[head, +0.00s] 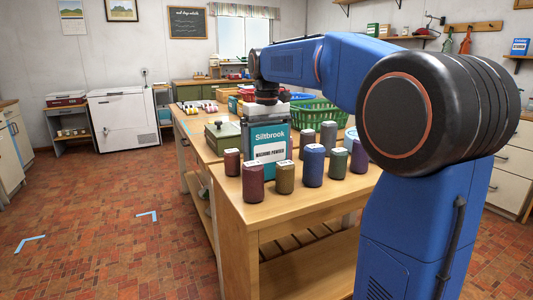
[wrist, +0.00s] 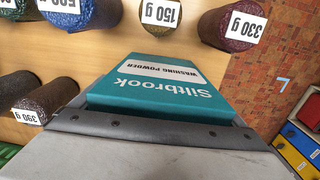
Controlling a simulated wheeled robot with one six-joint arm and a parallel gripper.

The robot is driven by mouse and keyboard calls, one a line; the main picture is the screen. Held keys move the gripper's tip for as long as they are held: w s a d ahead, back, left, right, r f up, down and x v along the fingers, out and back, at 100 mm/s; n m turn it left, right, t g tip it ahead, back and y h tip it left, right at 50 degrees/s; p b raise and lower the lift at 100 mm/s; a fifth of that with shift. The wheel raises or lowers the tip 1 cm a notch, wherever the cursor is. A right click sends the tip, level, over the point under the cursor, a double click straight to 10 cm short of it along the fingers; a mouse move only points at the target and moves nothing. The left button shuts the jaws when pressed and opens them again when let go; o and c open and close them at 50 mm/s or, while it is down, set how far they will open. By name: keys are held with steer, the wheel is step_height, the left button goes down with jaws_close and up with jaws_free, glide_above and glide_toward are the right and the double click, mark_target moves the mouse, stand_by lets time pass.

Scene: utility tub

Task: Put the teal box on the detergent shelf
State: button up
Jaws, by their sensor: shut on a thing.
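The teal box (head: 268,146), labelled Siltbrook washing powder, is upright at the front left of the wooden table. My gripper (head: 266,111) is above it, pointing down and shut on it. The box also shows in the wrist view (wrist: 165,88), beyond the grey gripper edge. I cannot tell whether its base touches the table. A small wall shelf (head: 516,57) at the far right carries a blue box; I cannot tell whether it is the detergent shelf.
Several labelled cylinders stand close around the box, including a maroon one (head: 253,182), an olive one (head: 285,177) and a blue one (head: 313,166). A green basket (head: 318,112) and a green-grey case (head: 222,136) are behind.

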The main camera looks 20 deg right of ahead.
mark_target(267, 124)
steer(key=shift+f, duration=0.25)
steer(key=shift+f, duration=0.1)
steer(key=o, duration=1.3)
steer(key=shift+c, duration=0.2)
step_height(267, 124, up, 12)
steer(key=shift+f, duration=0.1)
